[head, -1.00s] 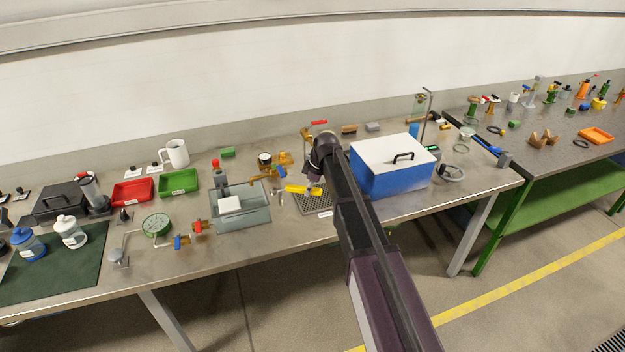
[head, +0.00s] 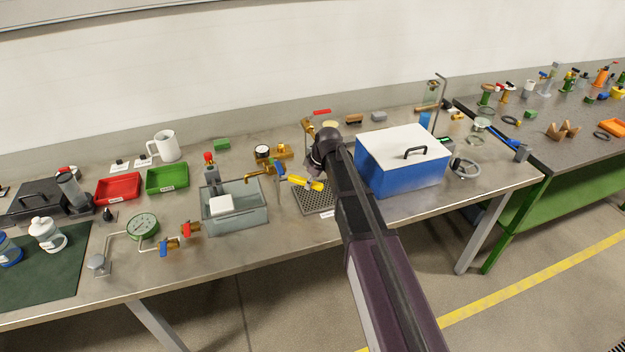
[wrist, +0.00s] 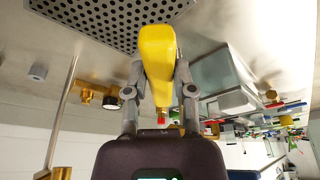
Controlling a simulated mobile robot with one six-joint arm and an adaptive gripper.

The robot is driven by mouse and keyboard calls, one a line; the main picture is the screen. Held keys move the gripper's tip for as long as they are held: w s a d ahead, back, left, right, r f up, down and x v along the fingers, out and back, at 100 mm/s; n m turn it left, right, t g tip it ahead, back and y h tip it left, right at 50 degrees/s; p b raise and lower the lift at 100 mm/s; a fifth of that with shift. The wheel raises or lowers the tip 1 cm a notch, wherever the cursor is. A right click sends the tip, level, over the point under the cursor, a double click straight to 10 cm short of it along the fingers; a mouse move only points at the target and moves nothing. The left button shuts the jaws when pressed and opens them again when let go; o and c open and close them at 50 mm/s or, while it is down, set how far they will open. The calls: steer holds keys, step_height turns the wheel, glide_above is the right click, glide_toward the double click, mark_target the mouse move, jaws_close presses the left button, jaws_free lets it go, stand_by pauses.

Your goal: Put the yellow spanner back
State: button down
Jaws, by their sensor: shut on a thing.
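The yellow spanner (head: 304,183) shows in the head view beside the end of my arm, tilted with its left end higher. It is held above the bench near a dark perforated plate (head: 318,202). In the wrist view the spanner's yellow body (wrist: 157,50) fills the space between the fingers of my gripper (wrist: 160,82), which is shut on it. My arm hides most of my gripper in the head view.
A blue case with a white lid (head: 400,170) stands right of my arm. A grey open bin (head: 236,215) holding a white block stands to the left. Brass fittings with a gauge (head: 265,152) and a brass stand with a red handle (head: 308,128) are behind.

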mark_target(309, 204)
stand_by(0.4)
steer(key=shift+f, duration=0.15)
step_height(309, 204, down, 7)
steer(key=b, duration=0.7)
steer(key=shift+f+b, duration=0.5)
steer(key=shift+b, duration=0.15)
stand_by(0.8)
steer(key=shift+c, duration=1.8)
jaws_free()
steer(key=shift+d+r, duration=0.1)
steer(key=shift+o, duration=1.2)
steer(key=shift+r+p, duration=0.2)
steer(key=shift+p, duration=0.1)
